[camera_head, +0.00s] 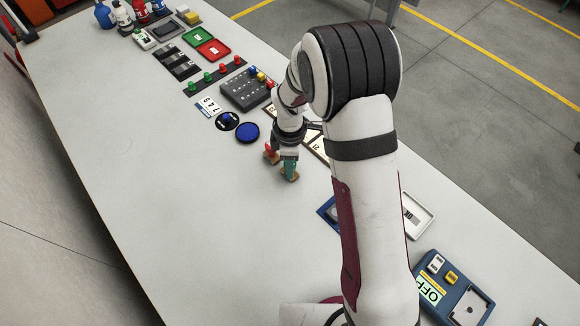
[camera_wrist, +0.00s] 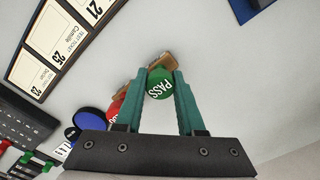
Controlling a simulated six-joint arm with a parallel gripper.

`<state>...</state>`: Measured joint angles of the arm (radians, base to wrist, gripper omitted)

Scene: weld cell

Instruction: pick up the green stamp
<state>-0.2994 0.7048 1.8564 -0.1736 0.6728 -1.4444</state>
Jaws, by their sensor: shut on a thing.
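The green stamp (camera_wrist: 160,84) has a round green top lettered PASS and a brown base. In the wrist view it sits between the two teal fingers of my gripper (camera_wrist: 160,75), which is shut on it. In the head view my gripper (camera_head: 289,168) points down at the table, and the stamp's brown base (camera_head: 292,178) shows at the fingertips. I cannot tell whether the base touches the table. A red stamp (camera_wrist: 114,110) stands close beside it, partly hidden by a finger; it also shows in the head view (camera_head: 270,150).
Blue and black round ink pads (camera_head: 247,132) lie just beyond the stamps. Ticket cards (camera_wrist: 62,40) lie beside them, partly behind my arm. A dark button box (camera_head: 246,90) and red and green trays (camera_head: 213,50) are farther back. The white table (camera_head: 180,200) is clear at left and front.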

